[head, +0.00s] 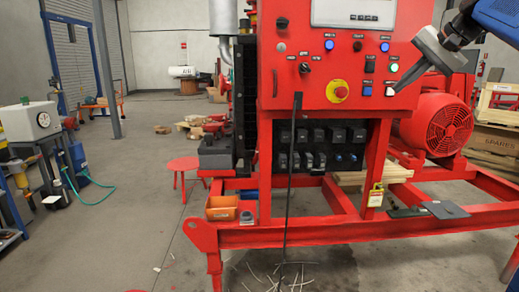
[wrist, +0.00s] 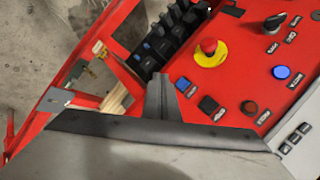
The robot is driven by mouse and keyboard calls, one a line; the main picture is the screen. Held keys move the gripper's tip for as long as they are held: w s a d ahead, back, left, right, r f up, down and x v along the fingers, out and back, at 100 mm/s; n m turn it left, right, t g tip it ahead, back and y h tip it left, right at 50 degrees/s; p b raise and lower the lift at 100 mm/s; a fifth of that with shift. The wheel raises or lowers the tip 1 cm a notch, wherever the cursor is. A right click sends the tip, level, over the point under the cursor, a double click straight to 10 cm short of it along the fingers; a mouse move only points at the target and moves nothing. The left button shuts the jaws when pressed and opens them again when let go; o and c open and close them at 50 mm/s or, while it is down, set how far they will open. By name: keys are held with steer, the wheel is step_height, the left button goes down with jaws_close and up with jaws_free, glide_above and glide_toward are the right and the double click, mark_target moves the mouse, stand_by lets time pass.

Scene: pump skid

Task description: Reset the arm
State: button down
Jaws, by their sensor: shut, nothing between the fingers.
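My grey gripper (head: 398,88) reaches in from the upper right in the head view. Its fingers are shut and empty. The tip lies in front of the lower right of the red control panel (head: 285,75), close to a white button (head: 390,92); I cannot tell whether it touches. In the wrist view the shut fingers (wrist: 157,80) point up from the bottom edge, over the panel's edge. The gripper body hides part of the panel.
A red motor (head: 437,125) stands behind the panel at right. The red skid frame (head: 300,234) runs below, with an orange bin (head: 222,207) on it. A black cable (head: 289,190) hangs from the panel.

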steer(key=s+a+f+n+g+h, duration=0.1)
steer(key=s+a+f+n, duration=0.2)
steer(key=s+f, duration=0.8)
steer(key=s+a+f+n+g+h, duration=0.1)
steer(key=s+a+f+n, duration=0.2)
steer(key=s+a+f, duration=0.3)
steer(key=s+a+f+n+g+h, duration=0.1)
steer(key=s+a+f+n, duration=0.2)
steer(key=s+f, duration=1.3)
step_height(320, 180, down, 9)
steer(key=shift+s+a+h, duration=0.3)
steer(key=shift+s+a, duration=0.1)
steer(key=shift+a, duration=0.4)
